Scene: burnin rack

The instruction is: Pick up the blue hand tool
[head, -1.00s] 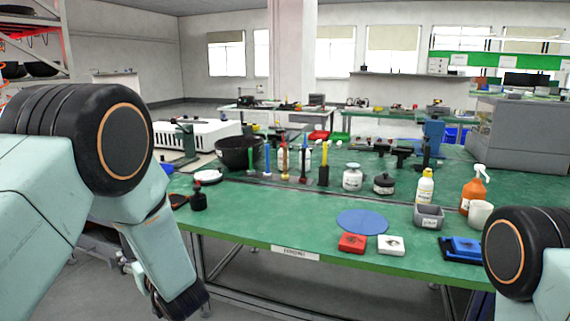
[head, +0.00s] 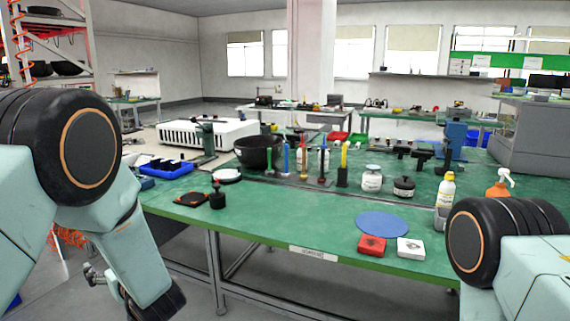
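The blue hand tool (head: 286,158) stands upright in a row of coloured tools toward the back of the green bench (head: 300,222). A green-handled tool (head: 269,158) is to its left and a white-and-red one (head: 299,160) to its right. My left arm hangs at the left, in front of the bench, with its dark end (head: 163,303) low at the bottom edge. It is well apart from the blue tool, and its fingers are not clear. My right arm comes in at the lower right; its gripper is outside the picture.
A black bowl (head: 258,152) stands behind and left of the tools. The bench's front middle is clear.

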